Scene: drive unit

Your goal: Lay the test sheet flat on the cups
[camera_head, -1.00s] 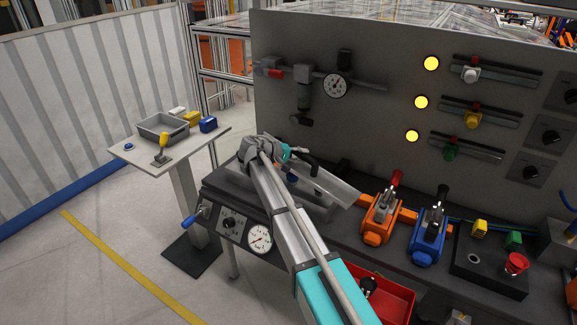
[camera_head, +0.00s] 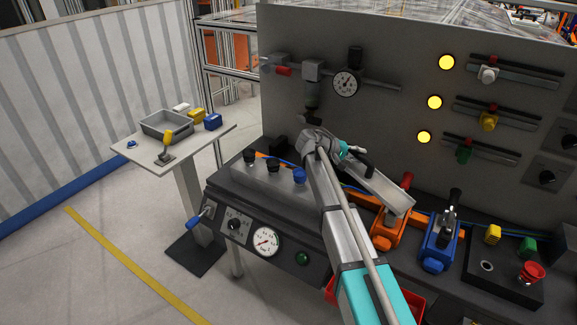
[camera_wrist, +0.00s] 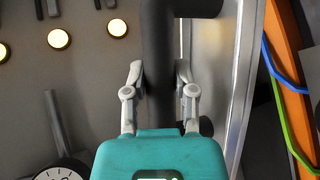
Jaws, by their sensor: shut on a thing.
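The test sheet (camera_head: 390,192) is a grey metal plate with a black bar handle (camera_wrist: 158,60). My gripper (camera_head: 352,152) is shut on the handle; in the wrist view its two fingers (camera_wrist: 160,78) stand either side of it. The sheet is held to the right of the cups, in front of the panel; its bright edge shows in the wrist view (camera_wrist: 225,80). What look like the cups, two dark (camera_head: 250,156) (camera_head: 273,166) and one blue (camera_head: 299,176), stand in a row on a grey block (camera_head: 265,190) on the bench. Nothing lies on them.
A red bin (camera_head: 418,304) is below the bench front. A side table (camera_head: 160,164) stands left.

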